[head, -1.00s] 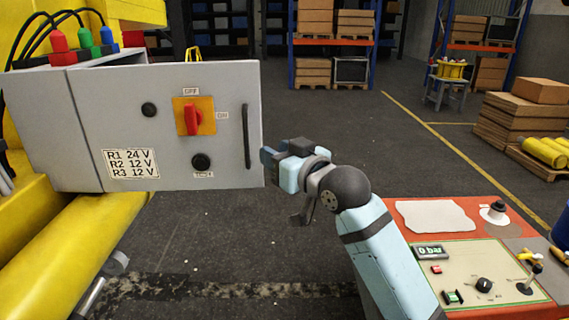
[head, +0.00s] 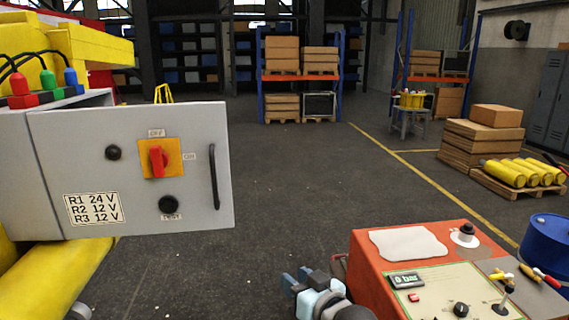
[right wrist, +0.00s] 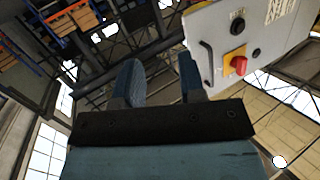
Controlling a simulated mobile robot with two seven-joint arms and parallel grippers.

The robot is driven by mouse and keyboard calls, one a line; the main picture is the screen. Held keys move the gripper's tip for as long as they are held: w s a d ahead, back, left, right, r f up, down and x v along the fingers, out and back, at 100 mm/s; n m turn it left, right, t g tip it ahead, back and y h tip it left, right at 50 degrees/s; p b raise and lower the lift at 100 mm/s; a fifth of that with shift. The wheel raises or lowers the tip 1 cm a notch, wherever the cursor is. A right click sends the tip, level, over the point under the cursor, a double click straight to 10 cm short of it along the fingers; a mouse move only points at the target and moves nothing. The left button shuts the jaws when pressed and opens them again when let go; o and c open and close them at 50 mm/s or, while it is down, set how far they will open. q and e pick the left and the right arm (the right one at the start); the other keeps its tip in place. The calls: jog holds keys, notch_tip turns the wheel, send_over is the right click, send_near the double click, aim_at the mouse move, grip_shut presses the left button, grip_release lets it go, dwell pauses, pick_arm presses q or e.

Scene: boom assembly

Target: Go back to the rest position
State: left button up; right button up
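My right gripper (head: 304,280) is low in the middle of the head view, between the grey control box and the orange console. In the right wrist view its two blue fingers (right wrist: 160,82) stand apart with nothing between them. The grey control box (head: 205,130) is at the left of the head view, with a red rotary switch (head: 157,161), black knobs and a black handle (head: 214,176). Its door front also shows in the right wrist view (right wrist: 221,32). My gripper is clear of the box. My left gripper is not in view.
An orange console (head: 362,262) with a 0 bar display stands at the lower right. A blue drum (head: 545,245) and yellow cylinders (head: 522,172) on a pallet are farther right. Shelves with boxes (head: 281,55) stand at the back. The floor (head: 300,185) in the middle is open.

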jog(key=s+d+f+m+h, duration=0.1)
jog(key=s+d+f, duration=0.25)
jog(key=f, duration=0.35)
jog(key=s+d+f+m+g+h, duration=0.1)
jog(key=s+d+f+h, duration=0.15)
jog(key=s+f, duration=0.3)
jog(key=s+d+f+h, duration=0.1)
jog(key=s+d+f, duration=0.25)
jog(key=f, duration=0.35)
jog(key=s+d+f+h, duration=0.1)
jog(key=s+d+f, duration=0.3)
jog(key=s, duration=0.3)
jog(key=s+d+f+g+h, duration=0.1)
jog(key=s+d+f, duration=0.3)
jog(key=s+f, duration=0.2)
jog(key=shift+s+m+g+p, duration=0.3)
jog(key=shift+s+p, duration=0.1)
jog(key=shift+s, duration=0.55)
jog(key=shift+w, duration=0.1)
